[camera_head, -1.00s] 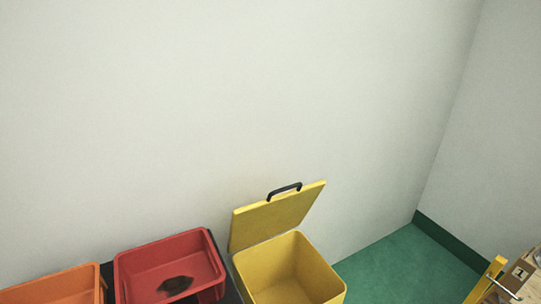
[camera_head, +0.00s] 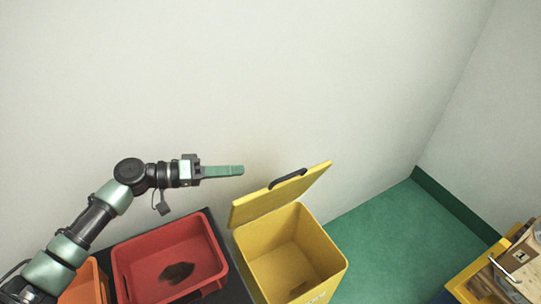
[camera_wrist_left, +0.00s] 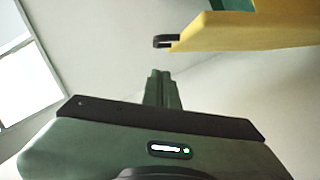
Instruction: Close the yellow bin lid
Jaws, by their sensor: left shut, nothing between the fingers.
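The yellow bin (camera_head: 292,262) stands on the floor against the wall, and its inside shows from above. Its yellow lid (camera_head: 262,208) is open, tilted up at the back on the wall side, with a black handle (camera_head: 288,179) on its upper edge. My left gripper (camera_head: 242,170) is shut and empty, left of the handle and apart from the lid. In the left wrist view the shut fingers (camera_wrist_left: 160,75) point towards the wall, with the lid (camera_wrist_left: 245,32) and its handle (camera_wrist_left: 165,41) above and to the right. My right gripper is not in view.
A red bin (camera_head: 165,245) with a dark piece inside stands left of the yellow bin. An orange bin (camera_head: 88,285) is partly behind my left arm. Green floor (camera_head: 400,245) is open to the right. A yellow-edged cart with boxes (camera_head: 510,265) stands at the lower right.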

